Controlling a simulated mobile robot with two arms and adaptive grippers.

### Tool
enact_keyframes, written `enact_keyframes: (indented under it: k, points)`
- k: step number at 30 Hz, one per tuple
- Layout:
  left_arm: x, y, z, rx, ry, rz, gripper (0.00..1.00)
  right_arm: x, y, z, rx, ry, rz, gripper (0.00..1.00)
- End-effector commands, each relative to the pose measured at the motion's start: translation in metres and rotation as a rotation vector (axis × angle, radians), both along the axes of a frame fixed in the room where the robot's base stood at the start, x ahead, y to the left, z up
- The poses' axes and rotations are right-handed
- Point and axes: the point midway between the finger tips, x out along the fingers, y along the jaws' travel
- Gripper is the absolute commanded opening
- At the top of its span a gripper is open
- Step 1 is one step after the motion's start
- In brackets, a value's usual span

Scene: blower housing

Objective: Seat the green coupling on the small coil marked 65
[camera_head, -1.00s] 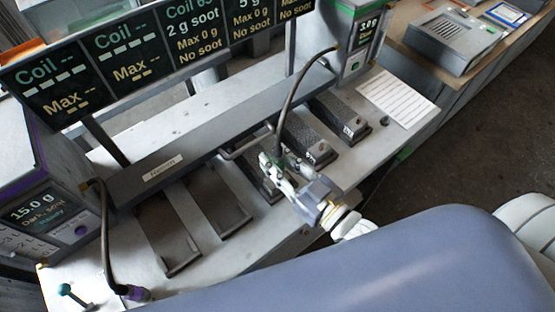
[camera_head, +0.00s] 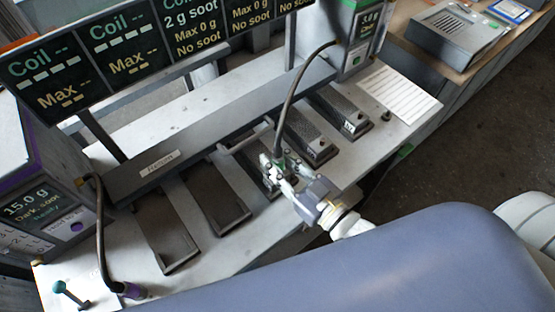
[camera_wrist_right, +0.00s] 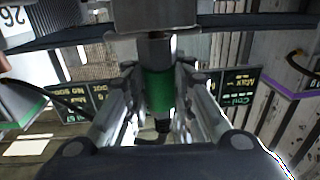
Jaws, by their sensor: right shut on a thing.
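My right gripper (camera_head: 281,166) is shut on the green coupling (camera_wrist_right: 158,92), which shows between the fingers in the right wrist view. A dark hose (camera_head: 284,105) runs up from the coupling to the green-trimmed machine. In the head view the gripper is over the front part of the middle small dark coil (camera_head: 255,166) on the bench, and its fingers hide much of that coil's front. I cannot read a 65 on the coil, and I cannot tell whether the coupling touches it. My left gripper is not in view.
Two more dark coils (camera_head: 307,140) (camera_head: 338,112) stand to the right. Two empty trays (camera_head: 165,240) (camera_head: 213,200) lie to the left. A purple-ended hose (camera_head: 103,240) hangs at the left machine (camera_head: 40,195). Sign boards (camera_head: 115,60) stand behind a long dark bar (camera_head: 215,135).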

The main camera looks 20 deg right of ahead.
Motion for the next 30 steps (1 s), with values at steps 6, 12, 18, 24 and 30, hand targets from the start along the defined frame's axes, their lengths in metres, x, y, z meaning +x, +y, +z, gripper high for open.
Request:
enact_keyframes:
  k: [6,12,18,24,30]
  points:
    - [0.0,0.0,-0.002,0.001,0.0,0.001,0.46,0.0,0.0,-0.003,0.001,-0.003,0.0,0.32]
    - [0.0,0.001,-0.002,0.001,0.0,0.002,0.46,0.0,0.0,-0.003,0.001,-0.002,0.0,0.46]
    - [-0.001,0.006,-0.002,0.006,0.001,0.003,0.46,-0.001,0.0,-0.004,-0.001,0.002,0.0,0.46]
    - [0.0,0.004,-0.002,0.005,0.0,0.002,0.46,-0.014,-0.006,-0.006,-0.002,0.005,0.0,0.46]
    - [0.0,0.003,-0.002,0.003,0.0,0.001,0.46,-0.044,-0.019,-0.006,-0.002,0.006,0.001,0.46]
